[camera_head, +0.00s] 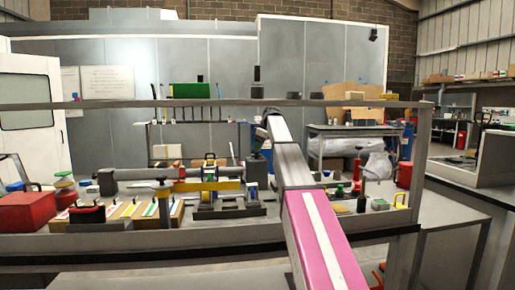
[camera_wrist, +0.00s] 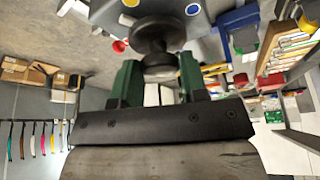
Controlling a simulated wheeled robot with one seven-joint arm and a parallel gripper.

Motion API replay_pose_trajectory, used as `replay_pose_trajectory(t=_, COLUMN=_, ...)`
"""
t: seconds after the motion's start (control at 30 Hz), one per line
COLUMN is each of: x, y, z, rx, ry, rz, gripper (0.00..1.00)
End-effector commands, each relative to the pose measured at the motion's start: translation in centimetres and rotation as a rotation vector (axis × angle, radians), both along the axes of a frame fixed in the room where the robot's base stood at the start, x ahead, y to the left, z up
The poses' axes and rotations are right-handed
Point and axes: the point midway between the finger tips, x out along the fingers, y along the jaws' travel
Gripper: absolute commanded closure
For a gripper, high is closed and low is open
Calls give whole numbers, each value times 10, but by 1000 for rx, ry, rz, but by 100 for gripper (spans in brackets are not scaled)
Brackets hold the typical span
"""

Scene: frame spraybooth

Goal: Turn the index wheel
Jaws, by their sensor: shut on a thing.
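The index wheel (camera_wrist: 157,33) looks like a dark grey, round, stepped knob at the top middle of the wrist view. It sits against a grey plate (camera_wrist: 112,14). My gripper (camera_wrist: 159,72) has two green fingers, one on each side of the wheel's near, narrower end, and is shut on it. In the head view my pink and grey arm reaches forward over the bench; the gripper and the wheel are largely hidden there or too small to make out.
Left of my arm stand a black fixture with a yellow bar (camera_head: 215,186), a wooden tray of coloured strips (camera_head: 130,212) and a red box (camera_head: 28,211). A grey rail (camera_head: 60,106) crosses above the bench. Small bottles and cans stand right of the arm.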

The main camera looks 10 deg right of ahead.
Motion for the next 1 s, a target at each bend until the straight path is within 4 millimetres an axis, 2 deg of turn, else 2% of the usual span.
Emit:
replay_pose_trajectory(t=0.6, x=0, y=0, z=0, rx=-1, ry=1, rz=46, gripper=84)
replay_pose_trajectory(t=0.63, x=0, y=0, z=0, rx=-1, ry=1, rz=46, gripper=57)
replay_pose_trajectory(t=0.7, x=0, y=0, z=0, rx=-1, ry=1, rz=46, gripper=35)
replay_pose_trajectory(t=1.0, x=0, y=-1, z=1, rx=-1, ry=0, rz=44, gripper=35)
